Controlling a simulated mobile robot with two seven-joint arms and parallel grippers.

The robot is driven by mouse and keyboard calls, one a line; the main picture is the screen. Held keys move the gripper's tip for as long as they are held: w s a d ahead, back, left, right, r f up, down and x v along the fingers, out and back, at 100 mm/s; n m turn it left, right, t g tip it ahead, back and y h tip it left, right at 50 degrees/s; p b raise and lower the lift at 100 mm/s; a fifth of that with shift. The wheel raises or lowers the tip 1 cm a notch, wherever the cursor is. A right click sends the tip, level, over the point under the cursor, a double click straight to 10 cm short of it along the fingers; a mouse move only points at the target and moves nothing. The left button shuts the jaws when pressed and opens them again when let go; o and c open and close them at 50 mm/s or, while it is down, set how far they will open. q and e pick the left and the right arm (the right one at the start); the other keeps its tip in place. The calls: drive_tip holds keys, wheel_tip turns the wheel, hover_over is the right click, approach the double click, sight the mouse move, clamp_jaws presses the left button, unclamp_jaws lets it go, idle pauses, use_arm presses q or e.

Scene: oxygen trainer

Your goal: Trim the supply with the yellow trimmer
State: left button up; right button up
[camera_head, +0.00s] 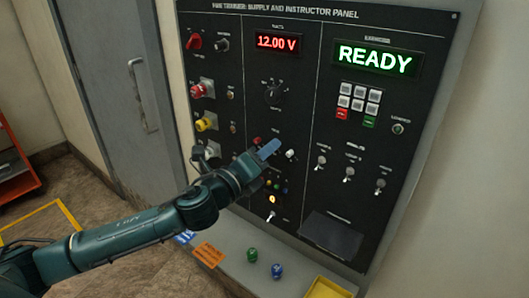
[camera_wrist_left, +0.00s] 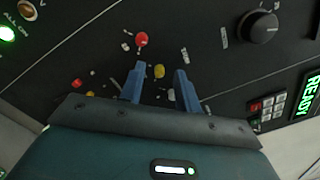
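The yellow trimmer (camera_wrist_left: 159,71) is a small yellow knob on the black panel, seen in the left wrist view. It lies in the gap between the fingertips of my left gripper (camera_wrist_left: 160,68). The two blue fingers are apart, with panel showing on both sides of the knob, and I see no contact with it. In the head view my left gripper (camera_head: 268,150) reaches the panel's lower middle and hides the yellow trimmer. A red knob (camera_head: 257,141) and a white knob (camera_head: 290,153) show on either side. The supply display (camera_head: 277,42) reads 12.00 V. My right gripper is not in view.
A black rotary knob (camera_head: 275,90) sits above the trimmers. Toggle switches (camera_head: 348,172) and a keypad (camera_head: 359,98) are to the right; the READY display (camera_head: 375,59) is lit. A ledge below holds a green piece (camera_head: 252,255), a blue piece (camera_head: 277,271) and a yellow tray (camera_head: 328,289).

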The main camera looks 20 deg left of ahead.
use_arm(q)
drive_tip(key=shift+s+f, duration=0.1)
drive_tip(key=b+v, duration=0.4)
drive_tip(key=v, duration=0.9)
wheel_tip(320, 180, down, 19)
drive_tip(key=s+d+n+g+y, duration=0.2)
drive_tip(key=d+n+g, duration=0.15)
drive_tip(key=n, duration=1.05)
drive_tip(key=s+d+f+n+g, duration=0.1)
drive_tip(key=s+f+n, duration=0.4)
drive_tip(key=f+n, duration=0.1)
drive_tip(key=s+d+f+n+g, duration=0.1)
drive_tip(key=s+f+n+g, duration=0.1)
drive_tip(key=s+f+n, duration=0.4)
wheel_tip(320, 180, down, 3)
drive_tip(key=shift+d+f+n+y, duration=0.25)
drive_tip(key=shift+n+y, duration=0.15)
drive_tip(key=shift+n, duration=0.1)
drive_tip(key=shift+o, duration=0.2)
drive_tip(key=shift+w+r+g, duration=0.1)
drive_tip(key=shift+g, duration=0.15)
idle(0.4)
